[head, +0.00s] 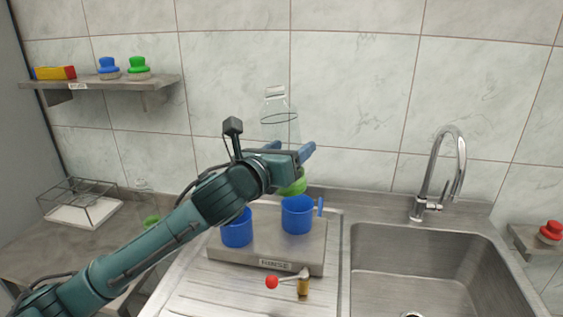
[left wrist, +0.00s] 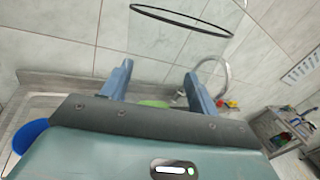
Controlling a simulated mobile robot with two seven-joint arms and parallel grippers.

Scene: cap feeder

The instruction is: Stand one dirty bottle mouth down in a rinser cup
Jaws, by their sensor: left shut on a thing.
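My left gripper (head: 291,150) is shut on a clear bottle (head: 279,112) with a dark ring around it. The bottle is roughly upright with its pale neck up; a green part (head: 293,187) shows below the gripper, apparently its lower end. In the left wrist view the fingers (left wrist: 160,88) stand on either side of the see-through bottle, and its dark ring (left wrist: 185,20) shows above. Two blue rinser cups, a left one (head: 236,231) and a right one (head: 298,215), sit on a grey block (head: 270,250). The bottle is above and behind them. My right gripper is out of view.
Another clear bottle with green (head: 151,221) stands behind my arm. A wire rack (head: 80,205) is at left. A lever with a red ball (head: 271,282) is before the block. The sink (head: 430,265) and tall tap (head: 455,165) are at right. A shelf (head: 110,83) holds coloured caps.

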